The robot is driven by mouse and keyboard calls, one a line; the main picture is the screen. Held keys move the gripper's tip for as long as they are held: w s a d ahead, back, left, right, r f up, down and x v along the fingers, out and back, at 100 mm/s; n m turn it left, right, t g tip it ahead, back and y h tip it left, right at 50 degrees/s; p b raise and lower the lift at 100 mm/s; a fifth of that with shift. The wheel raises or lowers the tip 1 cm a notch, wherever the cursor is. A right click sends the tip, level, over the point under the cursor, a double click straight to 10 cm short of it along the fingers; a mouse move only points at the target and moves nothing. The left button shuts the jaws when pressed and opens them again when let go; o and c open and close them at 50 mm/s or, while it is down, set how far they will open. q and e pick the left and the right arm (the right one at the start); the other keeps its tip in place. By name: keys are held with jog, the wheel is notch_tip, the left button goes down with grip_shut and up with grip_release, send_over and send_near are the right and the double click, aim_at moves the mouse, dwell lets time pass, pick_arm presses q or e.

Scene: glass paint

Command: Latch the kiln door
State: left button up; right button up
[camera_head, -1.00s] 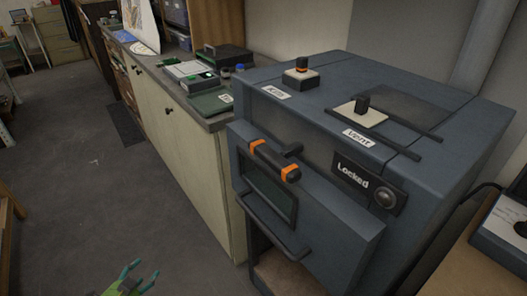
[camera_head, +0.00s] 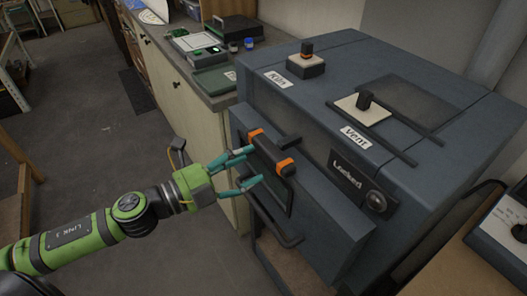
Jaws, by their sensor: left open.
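The kiln (camera_head: 305,112) is a blue-grey box at the right, with its door (camera_head: 330,215) on the front, facing lower left. A black latch handle with orange end bands (camera_head: 285,165) sits slantwise at the door's upper part. A "Locked" plate (camera_head: 346,168) with a dark round lamp (camera_head: 376,201) is to its right. My left gripper (camera_head: 257,166) is open, its teal fingertips at the left side of the latch handle and partly covering it. I cannot tell whether they touch it. The right gripper is not in view.
A black bar handle (camera_head: 272,224) juts from the door below the latch. The kiln top carries a "Kiln" knob (camera_head: 306,59) and a "Vent" slider (camera_head: 363,105). A cabinet counter (camera_head: 215,99) stands left of the kiln. The floor (camera_head: 85,150) at left is clear.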

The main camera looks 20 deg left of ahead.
aim_at(263, 156)
pick_arm(q)
jog(key=p+x, duration=0.2)
jog(key=x, duration=0.1)
jog(key=shift+w+d+r, duration=0.1)
jog(key=shift+w+r, duration=0.05)
jog(key=shift+r, duration=0.05)
jog(key=shift+w+d+f, duration=0.2)
jog(key=shift+w+d, duration=0.25)
jog(key=shift+w, duration=0.05)
grip_shut()
